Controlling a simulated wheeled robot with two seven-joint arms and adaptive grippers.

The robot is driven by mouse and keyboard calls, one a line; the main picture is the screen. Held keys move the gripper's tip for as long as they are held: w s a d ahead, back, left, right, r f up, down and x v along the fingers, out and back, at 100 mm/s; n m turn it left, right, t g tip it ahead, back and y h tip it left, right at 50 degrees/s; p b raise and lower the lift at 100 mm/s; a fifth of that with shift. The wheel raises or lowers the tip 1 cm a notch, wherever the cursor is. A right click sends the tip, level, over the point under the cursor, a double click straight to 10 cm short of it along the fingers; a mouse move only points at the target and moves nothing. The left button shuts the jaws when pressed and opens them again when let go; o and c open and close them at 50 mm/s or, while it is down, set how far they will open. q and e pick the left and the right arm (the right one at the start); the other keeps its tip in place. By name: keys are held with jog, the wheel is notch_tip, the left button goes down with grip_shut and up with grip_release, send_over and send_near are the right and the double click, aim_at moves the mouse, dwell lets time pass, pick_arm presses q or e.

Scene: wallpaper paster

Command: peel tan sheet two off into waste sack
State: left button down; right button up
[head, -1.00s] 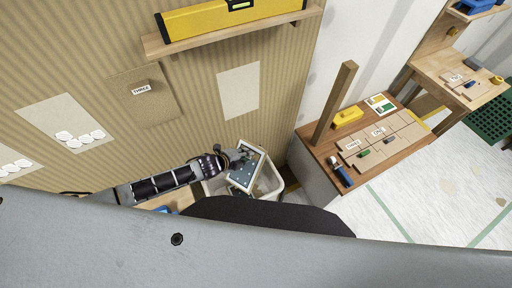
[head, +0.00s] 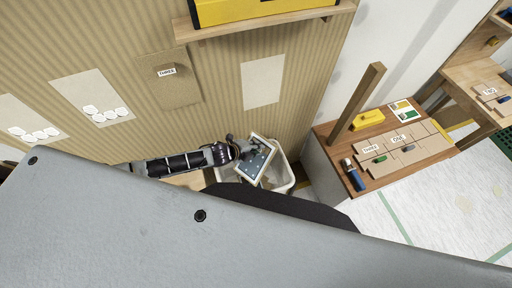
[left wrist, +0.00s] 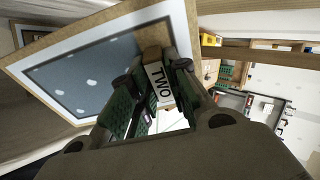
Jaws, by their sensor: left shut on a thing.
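My left gripper (head: 242,150) is shut on a framed-looking sheet (head: 261,158) with a tan edge, a white border and a blue-grey middle with white spots. In the left wrist view this sheet (left wrist: 85,75) is tilted, and a tag reading TWO (left wrist: 159,86) shows between the fingers (left wrist: 150,100). The pale waste sack (head: 289,180), open at the top, is below and behind the sheet in the head view. I cannot tell whether the sheet touches its rim. My right gripper is not in view.
The striped wall holds a tan sheet THREE (head: 170,80), bare pale patches (head: 262,82) and white discs. A shelf (head: 260,28) carries a yellow level. A wooden bench (head: 385,150) with a post (head: 356,103), cards and tools stands right of the sack. Pale floor is clear beyond.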

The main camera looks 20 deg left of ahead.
aim_at(252, 159)
pick_arm(q)
jog(key=shift+f+b, duration=3)
jog(key=shift+f, duration=1.95)
jog(key=c, duration=1.3)
grip_release()
jog(key=shift+s+a+r, duration=0.1)
jog(key=shift+v, duration=2.7)
jog(key=v, duration=0.6)
